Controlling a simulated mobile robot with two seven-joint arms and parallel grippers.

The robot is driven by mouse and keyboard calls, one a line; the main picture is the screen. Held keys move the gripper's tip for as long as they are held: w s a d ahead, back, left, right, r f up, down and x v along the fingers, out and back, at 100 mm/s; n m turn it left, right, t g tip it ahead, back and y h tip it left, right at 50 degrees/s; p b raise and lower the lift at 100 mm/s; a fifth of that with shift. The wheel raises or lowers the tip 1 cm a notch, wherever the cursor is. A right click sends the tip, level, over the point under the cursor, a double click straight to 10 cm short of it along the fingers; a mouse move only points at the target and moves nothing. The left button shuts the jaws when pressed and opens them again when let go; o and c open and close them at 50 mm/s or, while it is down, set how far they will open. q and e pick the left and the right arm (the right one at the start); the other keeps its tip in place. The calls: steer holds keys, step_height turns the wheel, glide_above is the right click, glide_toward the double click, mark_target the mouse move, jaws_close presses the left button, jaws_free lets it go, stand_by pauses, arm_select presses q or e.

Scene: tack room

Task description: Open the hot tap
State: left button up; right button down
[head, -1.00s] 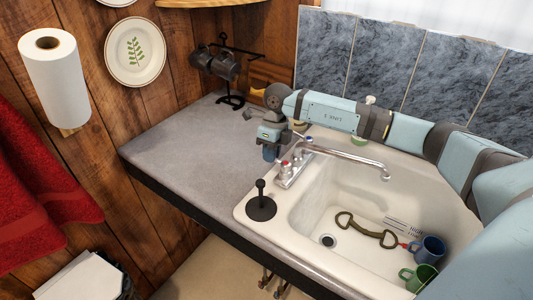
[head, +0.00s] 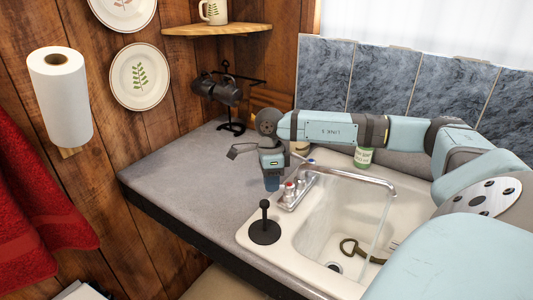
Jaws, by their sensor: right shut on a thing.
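The tap (head: 350,173) is a chrome mixer at the back left of the white sink, its long spout reaching over the basin. The handle with the red mark (head: 289,189) is at the near end of its base; the blue-marked handle (head: 311,162) is at the far end. A thin pale stream (head: 382,226), like running water, falls from the spout. My right gripper (head: 272,177) hangs just left of the red-marked handle, seemingly apart from it. It is shut on a small blue thing (head: 272,184), mostly hidden by the jaws. My left gripper is out of view.
The sink (head: 315,225) holds a brass-coloured bit-like piece (head: 350,250). A black plunger-like stopper (head: 265,225) stands on its left rim. A green-labelled jar (head: 363,157) is behind the tap. Dark mugs hang on a rack (head: 232,100). The grey counter (head: 190,165) is clear at left.

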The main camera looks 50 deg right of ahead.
steer(key=shift+a, duration=0.1)
stand_by(0.3)
steer(key=c, duration=1.1)
jaws_free()
steer(key=shift+c, duration=0.2)
step_height(320, 180, up, 14)
steer(key=w+d, duration=0.1)
steer(key=w, duration=0.1)
steer(key=shift+d+f+b, duration=0.2)
steer(key=shift+d+b, duration=0.15)
